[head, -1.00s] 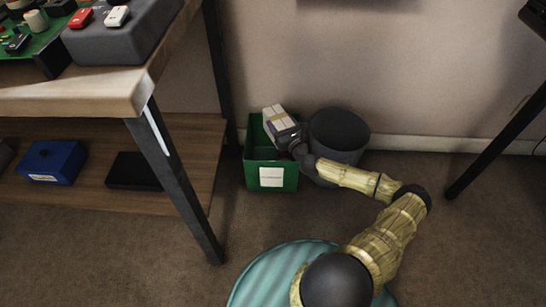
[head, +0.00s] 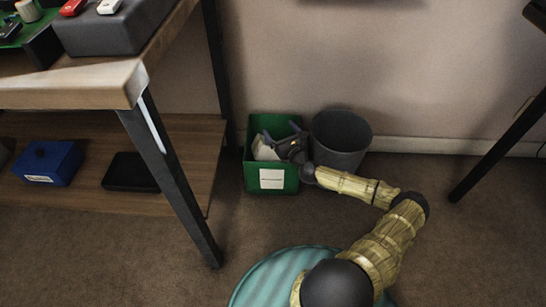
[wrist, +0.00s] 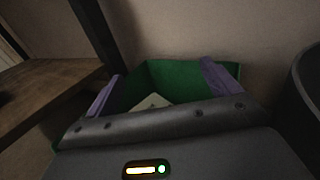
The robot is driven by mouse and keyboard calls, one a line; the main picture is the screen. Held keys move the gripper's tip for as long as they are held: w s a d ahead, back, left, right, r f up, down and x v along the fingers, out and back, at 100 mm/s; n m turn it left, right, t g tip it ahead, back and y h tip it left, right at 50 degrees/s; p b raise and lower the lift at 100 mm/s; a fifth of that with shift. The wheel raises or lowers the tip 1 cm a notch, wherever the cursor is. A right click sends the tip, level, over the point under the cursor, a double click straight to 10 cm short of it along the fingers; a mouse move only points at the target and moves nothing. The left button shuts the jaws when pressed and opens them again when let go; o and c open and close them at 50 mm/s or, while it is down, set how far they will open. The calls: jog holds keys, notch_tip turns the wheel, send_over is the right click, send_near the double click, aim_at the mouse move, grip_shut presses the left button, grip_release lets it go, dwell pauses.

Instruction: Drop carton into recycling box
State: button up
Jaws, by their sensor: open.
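The green recycling box (head: 272,179) stands on the floor by the wall, with a white label on its front. The pale carton (head: 264,149) is inside the box, at its left side in the head view. In the wrist view a pale corner of the carton (wrist: 151,102) shows inside the green box (wrist: 180,80), beyond my gripper body; the rest is hidden. My gripper (head: 280,132) is open over the box, its two purple fingers spread apart, and the carton is loose below them. The wrist view shows the fingers on either side of the box opening.
A dark grey bin (head: 342,138) stands just right of the box, close to my wrist. A wooden workbench (head: 75,90) with a dark metal leg (head: 172,170) and a lower shelf (head: 190,160) is to the left. The carpet in front is clear.

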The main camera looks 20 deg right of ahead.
jog(key=shift+r, duration=0.1)
notch_tip(320, 180, up, 10)
jog(key=p, duration=0.6)
dwell(0.6)
